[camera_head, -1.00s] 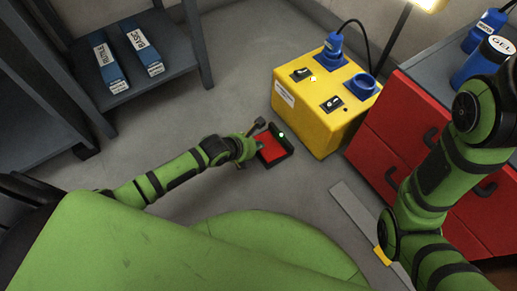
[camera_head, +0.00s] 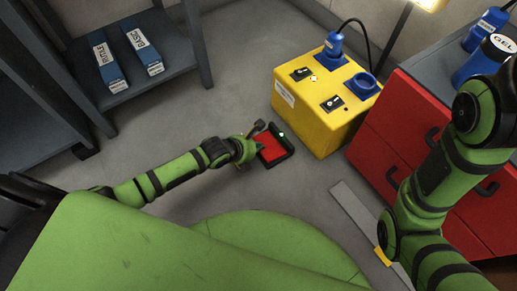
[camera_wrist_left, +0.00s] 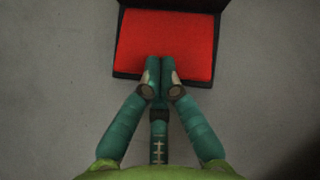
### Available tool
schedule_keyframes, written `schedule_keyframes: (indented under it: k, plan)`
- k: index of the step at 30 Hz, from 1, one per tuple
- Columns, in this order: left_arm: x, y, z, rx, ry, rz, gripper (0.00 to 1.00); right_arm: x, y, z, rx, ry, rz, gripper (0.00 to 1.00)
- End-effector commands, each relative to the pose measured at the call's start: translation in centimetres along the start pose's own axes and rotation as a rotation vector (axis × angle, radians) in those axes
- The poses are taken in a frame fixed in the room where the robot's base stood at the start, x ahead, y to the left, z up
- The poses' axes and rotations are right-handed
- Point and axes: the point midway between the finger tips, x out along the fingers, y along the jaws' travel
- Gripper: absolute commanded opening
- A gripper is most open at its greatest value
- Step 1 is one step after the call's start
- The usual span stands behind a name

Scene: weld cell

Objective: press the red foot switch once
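The red foot switch (camera_head: 272,147) lies on the grey floor left of the yellow box, a red pedal in a black housing with a green light lit on its rim. In the left wrist view the red pedal (camera_wrist_left: 190,38) fills the top middle. My left gripper (camera_head: 257,138) is at the pedal's left side in the head view. In the wrist view its fingertips (camera_wrist_left: 160,64) are together with nothing between them, over the pedal's near edge. I cannot tell whether they touch it. My right arm shows at the right; its gripper is out of view.
A yellow box (camera_head: 318,110) with blue sockets and switches stands just beyond the foot switch. A red cabinet (camera_head: 385,135) is at the right. A grey shelf (camera_head: 165,75) with two blue cartons stands at upper left. A flat metal bar (camera_head: 355,215) lies on the floor.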

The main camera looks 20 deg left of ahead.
Motion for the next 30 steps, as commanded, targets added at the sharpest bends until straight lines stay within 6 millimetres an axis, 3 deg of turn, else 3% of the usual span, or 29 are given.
schedule_keyframes:
  k: [30]
  plan:
    - [0.89, 0.42, -0.85, 0.001, 0.0, 0.001, 0.0, -0.74, -0.13, -0.23, 0.0, 0.0, 0.0, 0.0]
